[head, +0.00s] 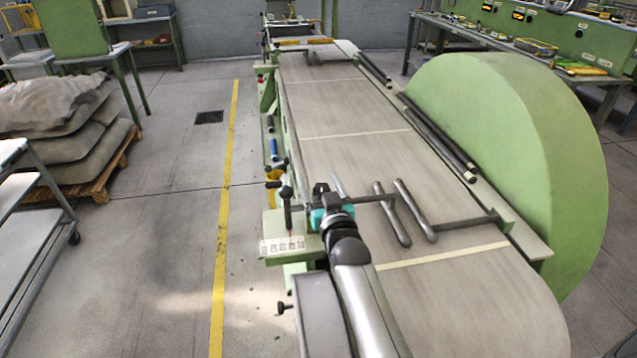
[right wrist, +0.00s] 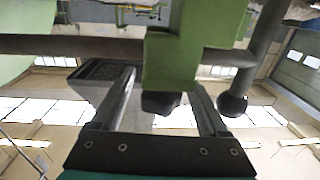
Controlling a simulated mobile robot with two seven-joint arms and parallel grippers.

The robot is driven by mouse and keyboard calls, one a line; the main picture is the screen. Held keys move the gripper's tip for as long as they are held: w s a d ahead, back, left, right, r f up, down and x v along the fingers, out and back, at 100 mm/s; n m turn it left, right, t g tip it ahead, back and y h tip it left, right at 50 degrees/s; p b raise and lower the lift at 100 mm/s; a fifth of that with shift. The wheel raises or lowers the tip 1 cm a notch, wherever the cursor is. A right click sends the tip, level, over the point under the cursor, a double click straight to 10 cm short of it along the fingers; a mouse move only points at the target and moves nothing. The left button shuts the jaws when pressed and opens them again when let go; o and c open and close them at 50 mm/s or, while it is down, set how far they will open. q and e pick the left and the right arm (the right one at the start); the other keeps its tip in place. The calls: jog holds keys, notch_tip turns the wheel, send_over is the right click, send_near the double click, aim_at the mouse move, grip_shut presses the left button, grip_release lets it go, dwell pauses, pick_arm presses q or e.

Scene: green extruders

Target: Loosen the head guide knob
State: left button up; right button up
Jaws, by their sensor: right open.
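In the right wrist view a dark knob (right wrist: 160,102) projects from a green block (right wrist: 178,62). It sits between the two fingers of my right gripper (right wrist: 163,95), with visible space on either side. The fingers are apart and not closed on it. In the head view my right gripper (head: 328,187) is at the left edge of the long machine bed, beside a horizontal dark bar (head: 362,199). My own wrist hides the knob there. My left gripper is not in view.
A large green round housing (head: 510,150) stands at the right. The floor left of the yellow line (head: 226,215) is partly clear.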

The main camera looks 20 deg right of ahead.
jog(key=shift+w, duration=0.2)
grip_shut()
dwell(0.6)
